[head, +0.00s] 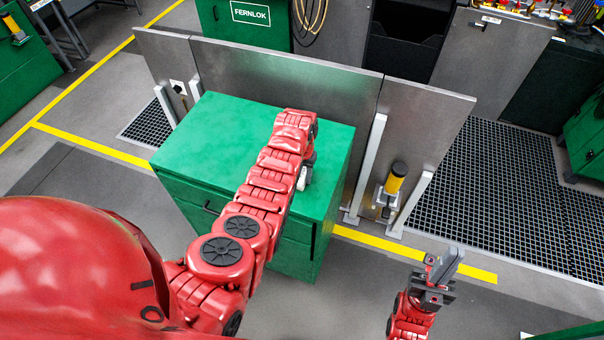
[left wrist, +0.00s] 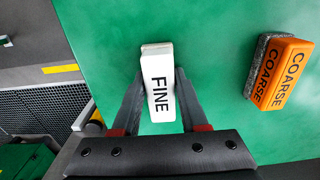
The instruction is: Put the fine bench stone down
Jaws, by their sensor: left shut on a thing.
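The fine bench stone (left wrist: 160,90) is a white block marked FINE, between the fingers of my left gripper (left wrist: 158,105) in the left wrist view. My left gripper is shut on it, over the green cabinet top (head: 215,135). In the head view a small pale part of the stone (head: 302,179) shows beside my left arm, which hides most of the gripper. Whether the stone touches the green top I cannot tell. My right gripper (head: 440,268) is at the lower right, away from the cabinet; its finger opening is unclear.
An orange and dark grey block marked COARSE (left wrist: 278,72) lies on the green top, right of the fine stone in the left wrist view. Grey metal panels (head: 285,75) stand behind the cabinet. Bare green surface lies around the fine stone and on the cabinet's left part.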

